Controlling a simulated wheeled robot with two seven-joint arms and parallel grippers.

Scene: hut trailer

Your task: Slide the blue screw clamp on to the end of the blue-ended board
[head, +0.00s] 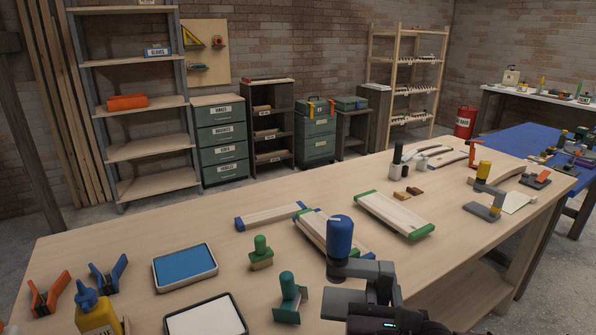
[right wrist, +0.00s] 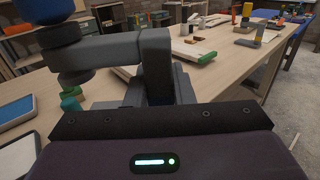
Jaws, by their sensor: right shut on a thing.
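The blue screw clamp has a blue knob handle (head: 340,236) and a grey frame. My right gripper (head: 362,300) is shut on its frame and holds it upright at the front of the bench. In the right wrist view the clamp's grey frame (right wrist: 110,50) stands in front of the gripper, with its screw foot at the left. A pale board with blue ends (head: 270,216) lies on the bench, beyond and left of the clamp. A stack of boards (head: 322,232) with green and blue ends lies just behind the clamp, which partly hides it. My left gripper is not in view.
A green-ended board (head: 395,214) lies right of the stack. Two green clamp-like pieces (head: 261,252) (head: 289,298), a blue-lined tray (head: 185,267), a white-lined tray (head: 206,319) and a glue bottle (head: 97,314) stand left. Bare bench surrounds the blue-ended board's left end.

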